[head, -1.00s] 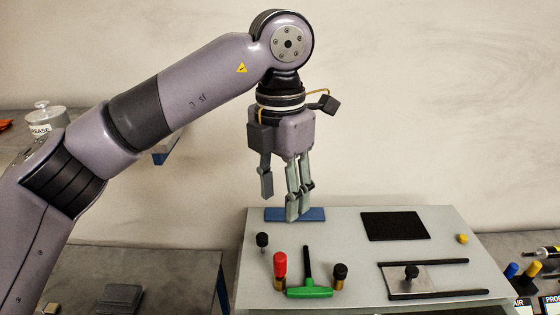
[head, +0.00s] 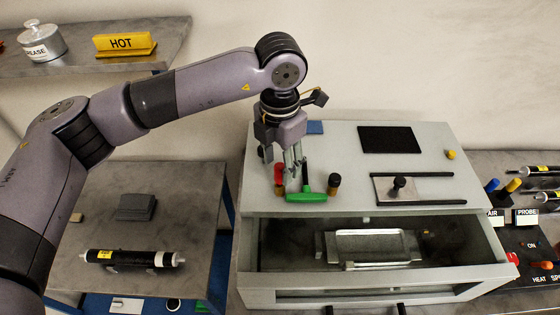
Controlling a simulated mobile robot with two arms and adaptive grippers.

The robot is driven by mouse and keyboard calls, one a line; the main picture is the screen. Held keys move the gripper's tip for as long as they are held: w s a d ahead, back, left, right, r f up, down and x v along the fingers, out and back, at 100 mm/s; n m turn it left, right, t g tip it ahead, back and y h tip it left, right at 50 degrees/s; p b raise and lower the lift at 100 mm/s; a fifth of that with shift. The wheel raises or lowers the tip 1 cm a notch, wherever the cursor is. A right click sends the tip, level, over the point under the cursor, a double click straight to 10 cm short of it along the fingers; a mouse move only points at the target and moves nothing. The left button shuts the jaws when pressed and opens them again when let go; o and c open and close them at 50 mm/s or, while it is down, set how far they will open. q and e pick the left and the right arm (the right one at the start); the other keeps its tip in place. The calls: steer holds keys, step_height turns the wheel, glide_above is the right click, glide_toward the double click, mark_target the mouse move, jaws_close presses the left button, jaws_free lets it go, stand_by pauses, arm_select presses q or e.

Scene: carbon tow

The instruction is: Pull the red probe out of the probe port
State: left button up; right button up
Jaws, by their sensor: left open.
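A red-topped upright piece (head: 279,174) with a brass-coloured base stands on the grey cabinet top, left of the green T-handle (head: 306,197). It looks like the red probe in its port; the port itself is hard to make out. My left gripper (head: 294,170) is open and points down from above. In the picture its fingertips are just right of the red piece and overlap the T-handle's dark stem. I cannot tell whether they touch anything. A label reading PROBE (head: 527,218) is on the panel at the right. My right gripper is out of view.
A black-topped brass piece (head: 334,184) stands right of the T-handle. A black pad (head: 390,139) and a rail plate (head: 400,188) lie on the cabinet top (head: 340,145). The open drawer (head: 280,252) juts out in front. Blue (head: 492,185) and yellow (head: 513,185) plugs stand at right.

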arm_select(q)
steer(key=shift+f, duration=1.3)
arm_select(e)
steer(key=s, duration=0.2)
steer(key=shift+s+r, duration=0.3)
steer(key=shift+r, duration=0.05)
arm_select(q)
steer(key=shift+c, duration=0.2)
steer(key=c, duration=0.5)
jaws_close()
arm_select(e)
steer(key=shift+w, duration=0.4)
arm_select(q)
steer(key=shift+r+p, duration=0.2)
steer(key=shift+p, duration=0.1)
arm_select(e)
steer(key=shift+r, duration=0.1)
arm_select(q)
steer(key=shift+r+p, duration=0.65)
steer(key=shift+r, duration=1.5)
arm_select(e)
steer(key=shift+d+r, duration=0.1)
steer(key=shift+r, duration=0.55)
